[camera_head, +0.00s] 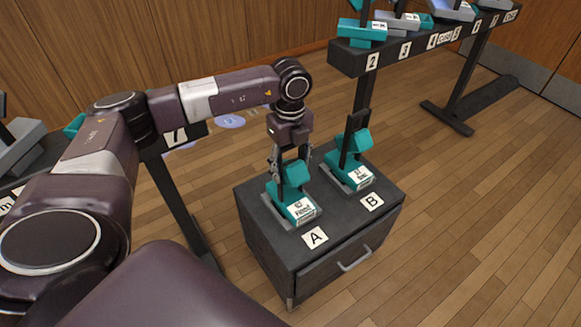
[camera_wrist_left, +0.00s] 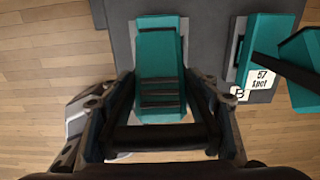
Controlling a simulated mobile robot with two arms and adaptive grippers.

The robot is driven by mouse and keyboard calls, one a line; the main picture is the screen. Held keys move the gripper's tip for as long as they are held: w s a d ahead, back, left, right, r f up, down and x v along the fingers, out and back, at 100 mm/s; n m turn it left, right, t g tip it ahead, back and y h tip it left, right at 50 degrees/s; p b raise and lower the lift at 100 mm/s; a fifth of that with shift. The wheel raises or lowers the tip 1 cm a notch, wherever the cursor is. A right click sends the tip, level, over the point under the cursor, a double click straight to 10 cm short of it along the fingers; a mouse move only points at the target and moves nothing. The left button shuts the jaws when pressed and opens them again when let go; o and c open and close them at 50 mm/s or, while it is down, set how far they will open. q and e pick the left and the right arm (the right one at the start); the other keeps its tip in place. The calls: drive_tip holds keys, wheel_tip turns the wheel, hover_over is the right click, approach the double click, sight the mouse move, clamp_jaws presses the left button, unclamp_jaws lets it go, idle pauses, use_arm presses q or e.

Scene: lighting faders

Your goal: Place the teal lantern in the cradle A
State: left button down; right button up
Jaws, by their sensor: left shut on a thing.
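A teal lantern (camera_head: 290,203) with a dark upright bar and a white label stands over the grey cradle A (camera_head: 273,215) on a dark cabinet, behind the "A" tag (camera_head: 315,237). My left gripper (camera_head: 291,160) reaches down from above and is shut on this lantern's upper part. In the left wrist view the lantern (camera_wrist_left: 160,60) lies between the fingers of the left gripper (camera_wrist_left: 160,118). The lantern is about upright; I cannot tell whether its base touches the cradle floor. My right gripper is not in view.
A similar teal lantern (camera_head: 350,172) stands in cradle B, close to the right, by the "B" tag (camera_head: 372,202). The cabinet (camera_head: 300,262) has a drawer with a handle. A dark numbered rack (camera_head: 385,57) with more lanterns stands behind. Wooden floor is free at right.

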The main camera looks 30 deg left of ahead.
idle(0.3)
use_arm(q)
drive_tip(key=c, duration=0.7)
unclamp_jaws()
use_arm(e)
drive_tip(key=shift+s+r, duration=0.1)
use_arm(q)
drive_tip(key=shift+r, duration=0.3)
wheel_tip(320, 180, up, 12)
drive_tip(key=shift+f+p, duration=0.2)
drive_tip(key=shift+p, duration=0.85)
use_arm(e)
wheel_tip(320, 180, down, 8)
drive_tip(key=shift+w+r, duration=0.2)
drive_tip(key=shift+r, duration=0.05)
